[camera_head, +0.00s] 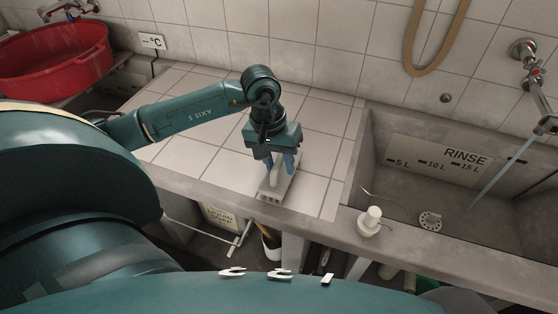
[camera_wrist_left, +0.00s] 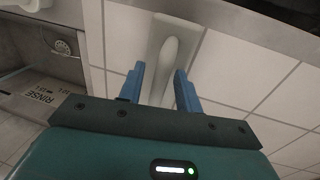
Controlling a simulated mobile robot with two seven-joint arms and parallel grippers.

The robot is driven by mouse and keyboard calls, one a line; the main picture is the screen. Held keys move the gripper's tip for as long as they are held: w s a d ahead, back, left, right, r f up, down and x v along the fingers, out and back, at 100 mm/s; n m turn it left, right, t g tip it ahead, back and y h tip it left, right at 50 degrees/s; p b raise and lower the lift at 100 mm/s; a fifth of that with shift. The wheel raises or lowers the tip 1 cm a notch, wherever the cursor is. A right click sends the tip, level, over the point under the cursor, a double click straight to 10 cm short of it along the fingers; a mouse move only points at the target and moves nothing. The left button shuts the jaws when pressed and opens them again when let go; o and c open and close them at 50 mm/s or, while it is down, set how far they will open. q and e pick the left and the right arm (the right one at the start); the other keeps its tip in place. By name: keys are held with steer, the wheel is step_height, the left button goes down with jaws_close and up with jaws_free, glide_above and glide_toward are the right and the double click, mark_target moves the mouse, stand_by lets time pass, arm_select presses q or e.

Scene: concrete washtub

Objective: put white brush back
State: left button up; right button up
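The white brush (camera_head: 270,188) lies on the tiled counter near its front edge, with its pale base flat on the tiles. In the left wrist view its long raised white handle (camera_wrist_left: 171,52) runs between my blue fingers. My left gripper (camera_head: 282,163) points down over the brush, its fingers on either side of the handle. In the left wrist view the left gripper (camera_wrist_left: 159,72) is open, with a clear gap on one side of the handle and the other finger close to it. My right gripper is not in view.
A concrete basin marked RINSE (camera_head: 465,157) is at the right, with a running tap. A white pump bottle (camera_head: 370,221) stands on the front ledge. A red tub (camera_head: 55,62) is at the far left. A dark holder with a brush (camera_head: 271,243) sits below the counter. The tiles behind are clear.

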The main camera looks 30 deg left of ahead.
arm_select(q)
steer(key=shift+r+p, duration=0.25)
steer(key=shift+p, duration=0.1)
step_height(320, 180, up, 12)
steer(key=a+b, duration=0.1)
steer(key=a, duration=0.1)
steer(key=shift+s+f, duration=0.2)
steer(key=shift+s, duration=0.05)
stand_by(0.3)
